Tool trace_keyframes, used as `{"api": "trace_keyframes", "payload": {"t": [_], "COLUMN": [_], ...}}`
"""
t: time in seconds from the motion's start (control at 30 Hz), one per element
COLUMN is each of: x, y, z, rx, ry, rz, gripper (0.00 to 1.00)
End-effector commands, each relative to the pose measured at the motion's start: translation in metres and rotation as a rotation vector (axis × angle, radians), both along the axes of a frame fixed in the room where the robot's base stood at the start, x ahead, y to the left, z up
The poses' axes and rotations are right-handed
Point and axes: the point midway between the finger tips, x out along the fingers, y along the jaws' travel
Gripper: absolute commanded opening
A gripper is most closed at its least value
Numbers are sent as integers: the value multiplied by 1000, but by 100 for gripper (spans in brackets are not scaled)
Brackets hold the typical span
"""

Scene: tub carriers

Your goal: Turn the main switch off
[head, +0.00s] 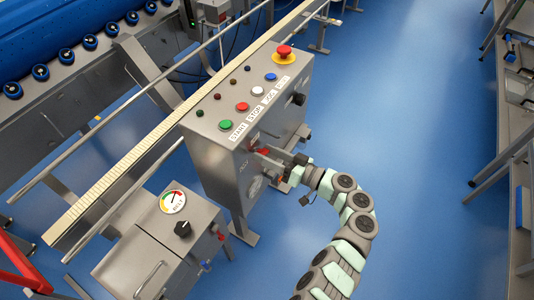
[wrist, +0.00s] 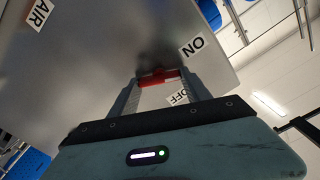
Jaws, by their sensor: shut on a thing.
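The main switch is a red handle (wrist: 158,77) on the side face of a grey metal control box (head: 232,165). In the wrist view it lies between my two finger tips, with an "ON" label (wrist: 192,46) to its upper right and an "OFF" label (wrist: 178,97) just below it. My gripper (wrist: 158,82) is shut on the red handle. In the head view my gripper (head: 275,155) reaches the box from the right, and only a bit of the red handle (head: 262,151) shows. Which label the handle points at, I cannot tell.
The box top carries a red emergency button (head: 284,52) and green (head: 225,125), red (head: 242,106), white (head: 257,90) and blue (head: 270,76) buttons. A black knob (head: 297,99) sticks out beside the switch. A cabinet with a gauge (head: 173,202) stands lower left.

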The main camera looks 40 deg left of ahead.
Motion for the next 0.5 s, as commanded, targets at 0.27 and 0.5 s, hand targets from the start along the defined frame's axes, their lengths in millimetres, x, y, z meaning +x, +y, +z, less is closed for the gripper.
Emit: {"api": "trace_keyframes", "payload": {"t": [0.27, 0.5], "x": [2, 2], "y": [0, 0], "z": [1, 0], "rx": [-60, -112], "ry": [258, 479], "rz": [-2, -2], "gripper": [16, 16]}}
